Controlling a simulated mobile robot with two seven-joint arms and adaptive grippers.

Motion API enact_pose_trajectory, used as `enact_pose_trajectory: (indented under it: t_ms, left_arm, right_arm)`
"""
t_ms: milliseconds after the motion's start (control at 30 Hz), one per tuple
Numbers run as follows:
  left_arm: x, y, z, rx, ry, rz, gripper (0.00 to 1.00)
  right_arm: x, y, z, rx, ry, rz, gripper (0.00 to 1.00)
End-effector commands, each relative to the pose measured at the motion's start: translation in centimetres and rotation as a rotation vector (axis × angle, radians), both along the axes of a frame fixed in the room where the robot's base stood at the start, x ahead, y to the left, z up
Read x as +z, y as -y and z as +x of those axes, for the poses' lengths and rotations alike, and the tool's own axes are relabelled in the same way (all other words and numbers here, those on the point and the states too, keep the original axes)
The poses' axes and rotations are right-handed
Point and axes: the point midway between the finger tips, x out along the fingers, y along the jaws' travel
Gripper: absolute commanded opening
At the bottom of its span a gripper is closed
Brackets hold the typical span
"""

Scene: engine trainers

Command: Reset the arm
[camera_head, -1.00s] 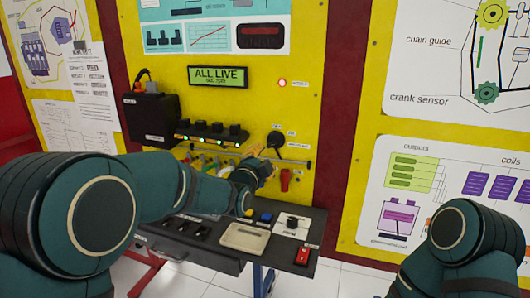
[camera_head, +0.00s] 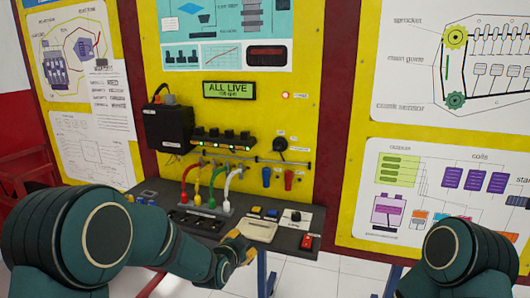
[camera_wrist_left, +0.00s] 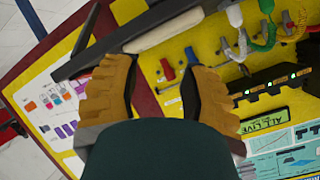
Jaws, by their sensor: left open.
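My left arm reaches in from the left in the head view and bends down in front of the bench. Its gripper (camera_head: 240,247) is low, by the bench's front edge, apart from the yellow panel. In the left wrist view the two yellow-brown fingers (camera_wrist_left: 157,72) stand wide apart with nothing between them. My right arm shows only as a dark green link (camera_head: 467,258) at the lower right. Its gripper is out of view.
The dark bench (camera_head: 262,238) carries a beige pad (camera_head: 254,230), a red switch (camera_head: 307,242) and colored cables (camera_head: 212,188). The yellow panel (camera_head: 310,60) holds a black box (camera_head: 168,127) and a display (camera_head: 229,90) reading "ALL LIVE". White floor shows at lower right.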

Motion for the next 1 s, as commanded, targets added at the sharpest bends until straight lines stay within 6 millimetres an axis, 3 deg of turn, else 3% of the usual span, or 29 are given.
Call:
enact_pose_trajectory:
  t_ms: [33,200,300,433,600,700,800,1000]
  left_arm:
    - [-3.3,-0.9,-1.7,0.036,-0.097,-0.048,0.44]
    - [-12.7,-2.9,-8.5,0.182,-0.418,-0.227,0.44]
    - [-17.4,-3.7,-13.7,0.294,-0.612,-0.333,0.44]
    - [-21.8,-4.1,-20.9,0.45,-0.855,-0.462,0.44]
    - [-24.4,-3.8,-28.4,0.626,-1.09,-0.582,0.44]
    - [-24.9,-3.6,-30.9,0.685,-1.166,-0.618,0.44]
    - [-25.0,-3.5,-31.9,0.712,-1.196,-0.634,0.44]
    - [-25.0,-3.5,-32.0,0.715,-1.199,-0.636,0.44]
  right_arm:
    - [0.0,0.0,-0.1,0.0,-0.001,0.0,0.0]
    - [0.1,0.0,-0.1,0.002,-0.002,0.0,0.0]
    - [0.1,0.0,-0.1,0.002,-0.002,0.0,0.0]
    - [0.1,0.0,-0.1,0.002,-0.002,0.0,0.0]
    - [0.1,0.0,-0.1,0.002,-0.002,0.0,0.0]
    - [0.1,0.0,-0.1,0.002,-0.002,0.0,0.0]
    - [0.1,0.0,-0.1,0.002,-0.002,0.0,0.0]
    - [0.1,0.0,-0.1,0.002,-0.002,0.0,0.0]
